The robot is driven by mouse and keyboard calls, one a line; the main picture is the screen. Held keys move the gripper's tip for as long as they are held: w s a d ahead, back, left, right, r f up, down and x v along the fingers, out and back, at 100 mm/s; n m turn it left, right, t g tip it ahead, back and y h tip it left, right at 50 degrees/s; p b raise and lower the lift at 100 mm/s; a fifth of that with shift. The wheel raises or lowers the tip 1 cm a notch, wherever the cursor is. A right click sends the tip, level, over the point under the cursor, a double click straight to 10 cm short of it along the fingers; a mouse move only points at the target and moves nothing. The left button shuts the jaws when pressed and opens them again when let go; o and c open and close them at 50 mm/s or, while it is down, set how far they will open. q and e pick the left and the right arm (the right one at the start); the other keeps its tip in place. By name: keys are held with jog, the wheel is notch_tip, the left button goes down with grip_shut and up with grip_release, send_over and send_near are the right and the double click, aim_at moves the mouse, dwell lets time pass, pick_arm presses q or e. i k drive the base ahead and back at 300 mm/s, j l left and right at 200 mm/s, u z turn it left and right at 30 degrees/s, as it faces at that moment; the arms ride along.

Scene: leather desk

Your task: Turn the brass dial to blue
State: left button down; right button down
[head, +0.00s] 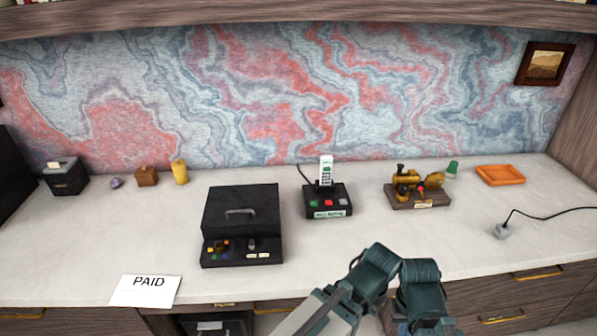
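A black box (241,210) with a handle on its sloped lid stands left of centre on the desk. Its front panel (241,249) carries small coloured marks, among them yellow, red, green and blue, around a small brass-coloured part (221,245) that may be the dial. It is too small to tell where it points. A brass device (418,184) with a red spot stands on a wooden base at the right; I cannot make out a dial on it. Dark ribbed arm parts of mine rise at the bottom centre-right, but no gripper fingers show.
An orange tray (500,175) and a plug with cable (502,231) lie right. A PAID card (147,291) is at the front left.

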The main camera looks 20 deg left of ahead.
aim_at(219, 248)
jog(key=u, duration=1.5)
